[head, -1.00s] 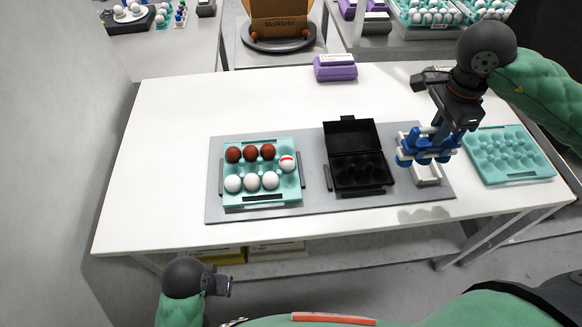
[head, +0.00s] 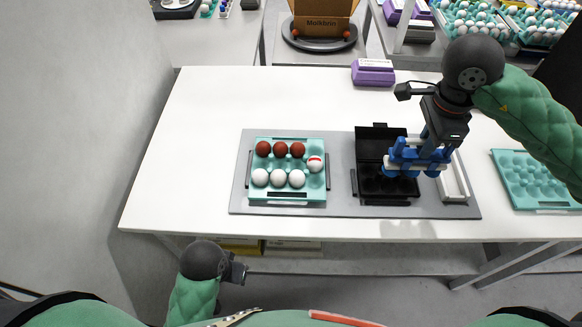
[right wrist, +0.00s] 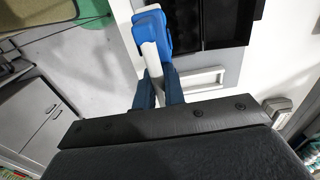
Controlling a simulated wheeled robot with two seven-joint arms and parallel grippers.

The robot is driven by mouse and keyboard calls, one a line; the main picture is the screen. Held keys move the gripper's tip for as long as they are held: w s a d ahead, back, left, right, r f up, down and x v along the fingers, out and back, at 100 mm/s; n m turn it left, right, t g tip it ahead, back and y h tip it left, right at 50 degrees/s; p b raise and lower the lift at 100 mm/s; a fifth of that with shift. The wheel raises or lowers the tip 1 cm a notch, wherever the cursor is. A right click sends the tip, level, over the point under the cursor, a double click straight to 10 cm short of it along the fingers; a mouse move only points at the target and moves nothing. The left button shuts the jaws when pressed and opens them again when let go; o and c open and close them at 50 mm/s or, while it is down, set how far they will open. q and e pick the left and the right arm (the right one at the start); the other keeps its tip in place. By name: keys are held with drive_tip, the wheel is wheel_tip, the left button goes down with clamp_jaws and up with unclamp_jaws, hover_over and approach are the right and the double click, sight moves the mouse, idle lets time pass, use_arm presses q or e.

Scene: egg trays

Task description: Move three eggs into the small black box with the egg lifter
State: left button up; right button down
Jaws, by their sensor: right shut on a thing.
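My right gripper (head: 436,137) is shut on the blue and white egg lifter (head: 404,157). The lifter is above the right part of the small black box (head: 371,143), with no egg seen in it. It also shows in the right wrist view (right wrist: 152,38). The box stands on the grey mat with its lid open; the lifter hides part of its inside. The teal egg tray (head: 258,198) is left of the box. Three reddish-brown eggs (head: 280,149) and several white eggs (head: 278,178), one red-striped (head: 315,163), sit in it. My left gripper (head: 236,271) is low, before the table; its jaw opening is unclear.
A white rectangular holder (head: 462,190) stands on the grey mat (head: 340,204), right of the box. An empty teal tray (head: 552,206) is at the table's right. A purple carton (head: 373,74) is at the back edge. The table's left part is clear.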

drive_tip(key=w+a+b, duration=0.1)
drive_tip(key=a+b, duration=0.1)
drive_tip(key=a, duration=1.3)
drive_tip(key=w+a+b, duration=0.2)
drive_tip(key=a, duration=1.3)
drive_tip(key=shift+w+a, duration=0.3)
drive_tip(key=shift+a, duration=0.05)
drive_tip(key=shift+f, duration=0.15)
wheel_tip(320, 180, down, 7)
drive_tip(key=b, duration=0.8)
idle(0.9)
